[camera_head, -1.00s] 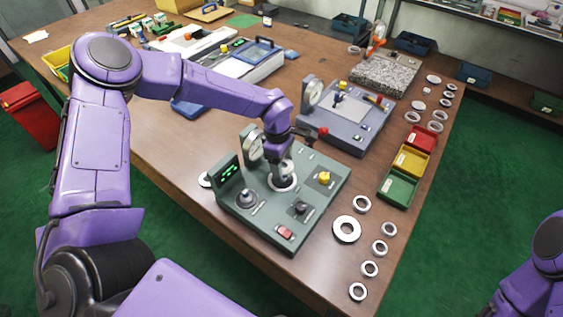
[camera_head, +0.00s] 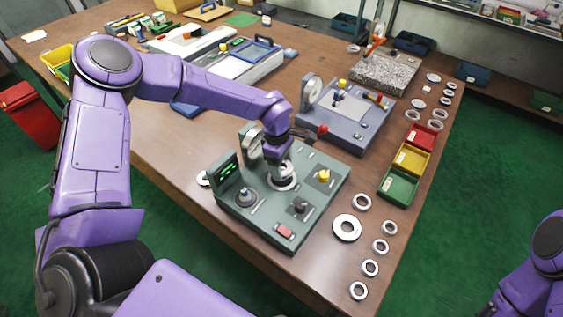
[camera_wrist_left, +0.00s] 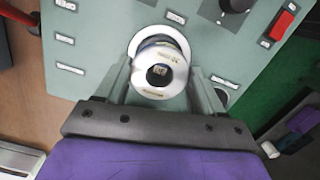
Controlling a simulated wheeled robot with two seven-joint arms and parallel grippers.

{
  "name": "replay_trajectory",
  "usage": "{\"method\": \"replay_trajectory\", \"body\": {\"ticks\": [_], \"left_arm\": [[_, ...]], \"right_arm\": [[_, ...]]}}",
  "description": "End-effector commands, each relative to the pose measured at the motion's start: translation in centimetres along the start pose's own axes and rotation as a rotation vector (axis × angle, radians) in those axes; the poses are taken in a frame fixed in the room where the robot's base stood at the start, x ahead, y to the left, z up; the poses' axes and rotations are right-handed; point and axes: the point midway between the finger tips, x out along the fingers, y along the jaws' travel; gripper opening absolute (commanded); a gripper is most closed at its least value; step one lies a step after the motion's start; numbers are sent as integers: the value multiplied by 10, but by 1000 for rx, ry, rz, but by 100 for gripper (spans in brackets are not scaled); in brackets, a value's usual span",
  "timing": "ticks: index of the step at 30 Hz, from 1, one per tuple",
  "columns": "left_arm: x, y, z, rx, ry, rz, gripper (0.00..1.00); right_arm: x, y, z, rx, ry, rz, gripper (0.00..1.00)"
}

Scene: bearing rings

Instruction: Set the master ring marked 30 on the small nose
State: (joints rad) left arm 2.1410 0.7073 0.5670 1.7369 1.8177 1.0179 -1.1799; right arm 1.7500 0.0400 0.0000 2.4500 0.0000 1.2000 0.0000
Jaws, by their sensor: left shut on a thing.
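My left gripper (camera_head: 283,172) is over the green gauge station (camera_head: 310,167), at its white round seat (camera_head: 283,185). In the left wrist view the fingers (camera_wrist_left: 159,80) are shut on a pale metal ring (camera_wrist_left: 150,92), one finger on each side. A dark round centre shows inside the ring, with small marking I cannot read for certain. The white seat (camera_wrist_left: 137,42) shows just behind the ring. The ring appears lined up with the seat, but I cannot tell how far it is on a nose. A second, dark-topped post (camera_head: 246,197) stands at the station's left. My right gripper is out of view.
Several loose rings lie right of the station, including a large one (camera_head: 347,228). Red (camera_head: 421,138), yellow (camera_head: 411,159) and green (camera_head: 398,187) bins stand beyond them. A dial gauge (camera_head: 251,142) rises close behind my left gripper. A blue-grey station (camera_head: 350,118) stands farther back.

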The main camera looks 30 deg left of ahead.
Motion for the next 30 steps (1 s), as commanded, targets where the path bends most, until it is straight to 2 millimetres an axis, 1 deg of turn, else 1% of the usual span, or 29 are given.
{"method": "replay_trajectory", "body": {"ticks": [30], "left_arm": [[30, 0, -3, 0, -1, 1, 19]], "right_arm": [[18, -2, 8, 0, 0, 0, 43]]}}
